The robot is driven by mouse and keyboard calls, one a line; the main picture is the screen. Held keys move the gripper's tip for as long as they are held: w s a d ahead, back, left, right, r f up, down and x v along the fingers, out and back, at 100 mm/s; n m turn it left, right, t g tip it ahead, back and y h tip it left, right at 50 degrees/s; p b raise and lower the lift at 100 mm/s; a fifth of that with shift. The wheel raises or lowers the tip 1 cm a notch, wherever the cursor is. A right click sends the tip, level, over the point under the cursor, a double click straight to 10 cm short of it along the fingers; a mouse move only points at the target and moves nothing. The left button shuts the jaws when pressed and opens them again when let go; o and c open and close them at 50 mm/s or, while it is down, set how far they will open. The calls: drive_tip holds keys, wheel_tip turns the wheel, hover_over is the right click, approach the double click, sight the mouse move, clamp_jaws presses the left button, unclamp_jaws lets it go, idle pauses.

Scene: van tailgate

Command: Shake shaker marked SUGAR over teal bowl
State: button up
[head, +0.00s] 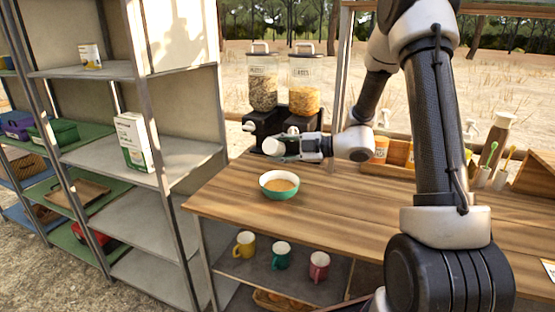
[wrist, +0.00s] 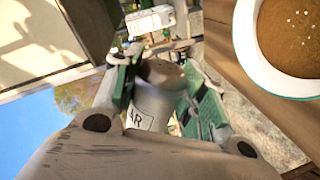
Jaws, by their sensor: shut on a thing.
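My gripper (head: 297,149) is shut on a white shaker (head: 272,146), held above the table. In the wrist view the shaker (wrist: 156,97) sits between the green finger pads, and the letters "AR" show on its label; the rest of the word is hidden. In the head view the shaker looks tipped over, its round end toward the left. The teal bowl (head: 264,190) stands on the table below and close to the shaker. It holds something brown, and in the wrist view several white specks lie on the brown surface in the bowl (wrist: 246,62).
Two cereal dispensers (head: 263,80) stand behind the gripper on a black base. A wooden rack (head: 398,153) with orange-labelled containers is to the right. Metal shelves (head: 185,155) stand left of the table (head: 340,212). The table's front is clear.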

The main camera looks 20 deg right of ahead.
drive_tip(key=shift+r, duration=0.5)
wheel_tip(320, 180, down, 5)
drive_tip(key=shift+r, duration=0.1)
drive_tip(key=shift+r, duration=2.4)
